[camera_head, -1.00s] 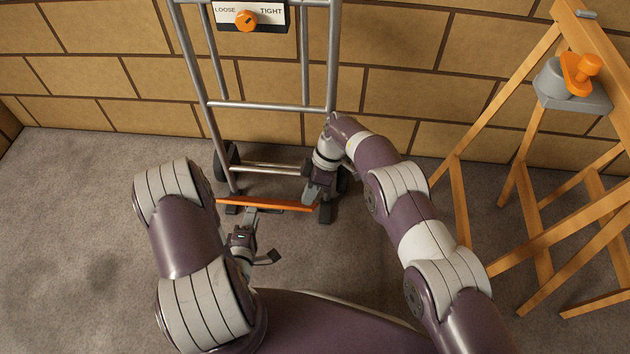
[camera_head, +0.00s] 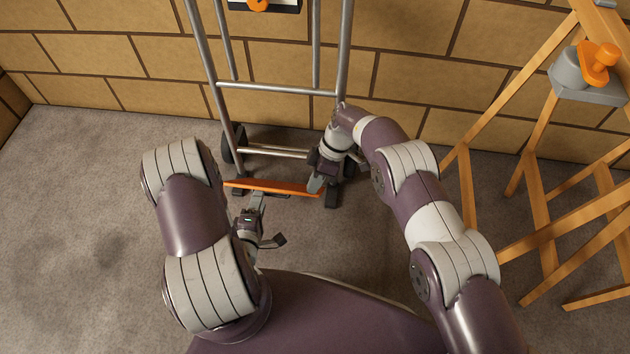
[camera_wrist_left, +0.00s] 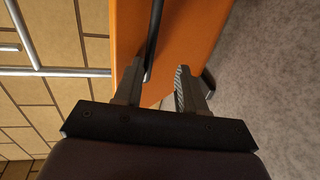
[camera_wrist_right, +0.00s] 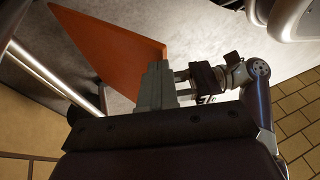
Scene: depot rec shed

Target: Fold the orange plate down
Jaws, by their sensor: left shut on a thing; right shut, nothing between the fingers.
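The orange plate (camera_head: 275,187) shows as a narrow strip low on the front of the grey metal hand truck (camera_head: 284,89). Its broad face fills the top of the left wrist view (camera_wrist_left: 190,30) and is at the upper left of the right wrist view (camera_wrist_right: 115,50). My left gripper (camera_head: 258,198) is shut on the plate's near side, a finger on either side in the left wrist view (camera_wrist_left: 160,88). My right gripper (camera_head: 315,186) is shut and empty beside the plate's right end. I cannot tell whether it touches. The plate's exact tilt is unclear.
A panel with an orange knob (camera_head: 258,4) is cut off at the top. The brick wall (camera_head: 120,55) stands close behind the truck. A wooden trestle (camera_head: 466,195) stands at right, carrying a grey and orange device (camera_head: 590,68). The floor at left is clear.

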